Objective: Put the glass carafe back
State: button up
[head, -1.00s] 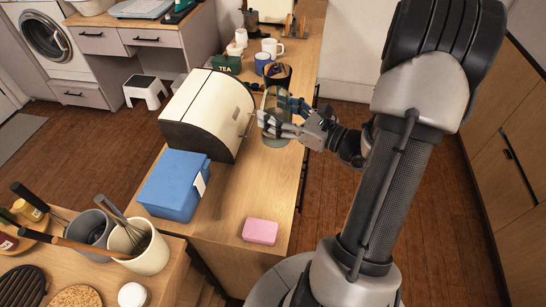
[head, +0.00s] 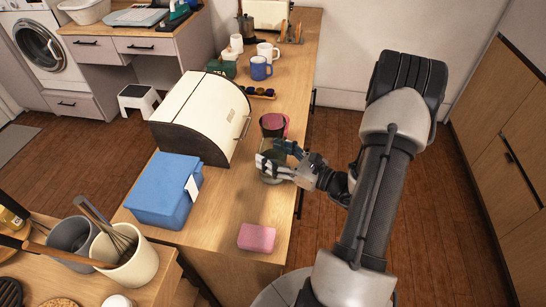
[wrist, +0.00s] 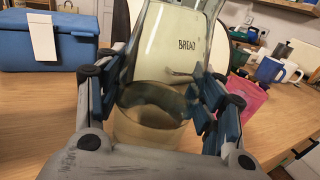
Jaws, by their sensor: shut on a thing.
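My gripper (head: 268,165) is shut on the glass carafe (wrist: 150,105), with one finger on each side of its lower body. In the wrist view the carafe is upright and clear, and the bread bin shows through it. In the head view the carafe (head: 270,178) is partly hidden by my fingers. It is over the wooden counter, right of the bread bin. I cannot tell whether its base touches the counter. A pink jug (head: 274,125) stands just behind the carafe; it also shows on the right in the wrist view (wrist: 247,100).
The cream bread bin (head: 205,108) and blue box (head: 165,190) stand left of the gripper. A pink sponge (head: 257,238) lies near the counter's front end. A blue mug (head: 261,68) and white mug stand farther back. Bare counter lies between carafe and sponge.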

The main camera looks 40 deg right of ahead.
jog(key=shift+f, duration=0.3)
jog(key=o, duration=1.8)
